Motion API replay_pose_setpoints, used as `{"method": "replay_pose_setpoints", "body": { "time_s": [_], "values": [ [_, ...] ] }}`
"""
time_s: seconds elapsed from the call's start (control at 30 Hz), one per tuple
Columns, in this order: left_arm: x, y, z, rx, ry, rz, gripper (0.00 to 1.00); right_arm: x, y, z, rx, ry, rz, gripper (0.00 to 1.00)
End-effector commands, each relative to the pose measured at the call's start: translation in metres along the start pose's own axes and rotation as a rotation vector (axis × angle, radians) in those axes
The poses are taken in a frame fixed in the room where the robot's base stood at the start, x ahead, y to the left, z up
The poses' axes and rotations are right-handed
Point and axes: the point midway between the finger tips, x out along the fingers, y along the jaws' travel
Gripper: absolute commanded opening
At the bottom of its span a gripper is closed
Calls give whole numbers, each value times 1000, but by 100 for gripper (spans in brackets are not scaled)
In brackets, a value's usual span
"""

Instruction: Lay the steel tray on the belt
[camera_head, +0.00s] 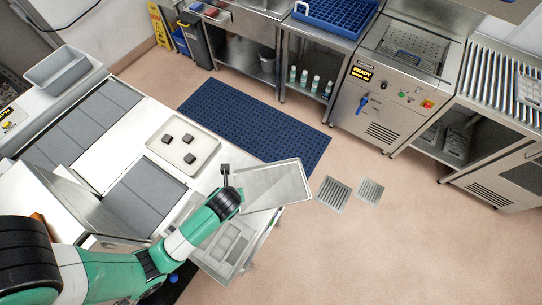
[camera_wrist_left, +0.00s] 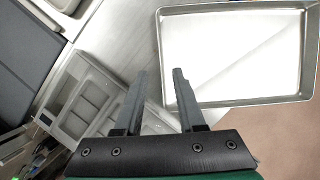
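The steel tray (camera_head: 288,171) is a shallow rectangle with a raised rim at the right end of the white worktop, partly past its edge over the floor. The wrist view shows its bright inside (camera_wrist_left: 235,55). My left gripper (camera_head: 226,172) is beside the tray's left rim. In the left wrist view its fingers (camera_wrist_left: 158,78) stand apart with nothing between them; the right finger is close to the tray's near left corner. Whether it touches is unclear. The belt (camera_head: 90,128) has dark grey sections, one (camera_head: 146,194) nearer the arm. My right gripper is out of view.
A beige tray (camera_head: 160,140) with three dark blocks lies on the worktop behind the left gripper. A compartmented grey tray (camera_head: 228,243) is at the front. A grey bin (camera_head: 57,70) stands at the far left. A blue mat (camera_head: 250,120) covers floor behind the worktop.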

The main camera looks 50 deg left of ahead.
Motion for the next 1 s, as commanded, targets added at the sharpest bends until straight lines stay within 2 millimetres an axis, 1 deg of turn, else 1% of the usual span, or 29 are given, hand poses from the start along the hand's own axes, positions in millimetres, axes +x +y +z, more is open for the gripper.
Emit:
{"method": "replay_pose_setpoints", "body": {
  "time_s": [0.03, 0.17, 0.23, 0.4, 0.5, 0.6, 0.77, 0.9, 0.97, 1.0],
  "values": [
    [4, 0, 0, -1, 0, 0, 39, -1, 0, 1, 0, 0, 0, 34],
    [7, 0, 0, -1, -1, -1, 39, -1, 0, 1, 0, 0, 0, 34],
    [12, 0, 0, -1, -1, 0, 39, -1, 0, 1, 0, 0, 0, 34],
    [42, 1, -3, -2, 0, 1, 39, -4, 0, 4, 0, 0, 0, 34],
    [54, 1, -2, -2, 0, -1, 39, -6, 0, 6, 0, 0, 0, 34],
    [58, 0, -2, -1, 0, -2, 39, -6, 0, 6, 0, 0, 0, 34],
    [57, 0, -2, 0, -1, -3, 39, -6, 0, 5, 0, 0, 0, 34],
    [57, 0, -2, 0, -1, -3, 14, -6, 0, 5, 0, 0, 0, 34],
    [57, 0, -2, 0, -1, -3, 3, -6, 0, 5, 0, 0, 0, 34],
    [57, 0, -2, 0, -1, -2, 0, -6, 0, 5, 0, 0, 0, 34]
  ]
}}
